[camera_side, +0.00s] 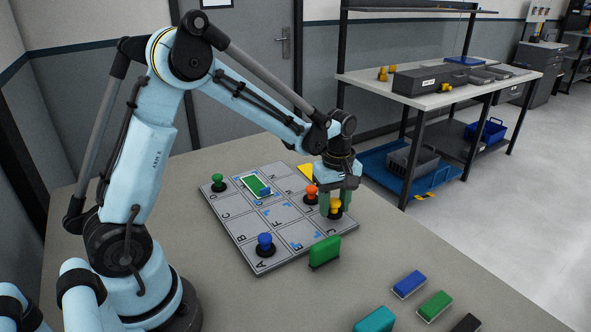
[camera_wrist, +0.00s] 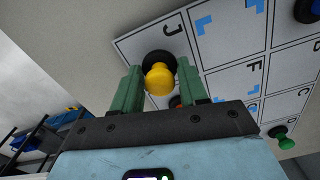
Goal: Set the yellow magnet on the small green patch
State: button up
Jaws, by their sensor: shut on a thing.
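The yellow magnet (camera_side: 335,204) has a yellow knob on a black base and stands at the right corner of the grey lettered panel, in the cell marked J. It also shows in the wrist view (camera_wrist: 158,79). My gripper (camera_side: 337,208) has its green fingers on either side of the knob, shut on it; in the wrist view the fingers (camera_wrist: 160,80) flank it. The magnet's base looks at panel level; I cannot tell whether it touches.
An orange magnet (camera_side: 311,191) stands close behind the yellow one. A green magnet (camera_side: 217,180) and a blue magnet (camera_side: 264,242) stand on the panel's left side. A green block (camera_side: 324,251) stands by the front edge. Several coloured blocks lie at the table's front right.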

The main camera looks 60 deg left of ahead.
jog(key=shift+r, duration=3.3)
jog(key=shift+a, duration=0.1)
jog(key=s+a+r, duration=0.2)
jog(key=s+a, duration=0.1)
jog(key=a, duration=0.4)
jog(key=s+a+r, duration=0.1)
jog(key=s+a, duration=0.3)
jog(key=a, duration=0.3)
send_over(252, 181)
jog(key=f, duration=0.4)
jog(key=d+f, duration=0.1)
jog(key=f, duration=0.1)
jog(key=shift+w, duration=0.1)
jog(key=shift+a+f, duration=0.4)
jog(key=shift+a, duration=0.1)
jog(key=shift+f, duration=1.95)
jog(key=o, duration=1.2)
jog(key=shift+f, duration=0.15)
jog(key=shift+c, duration=0.2)
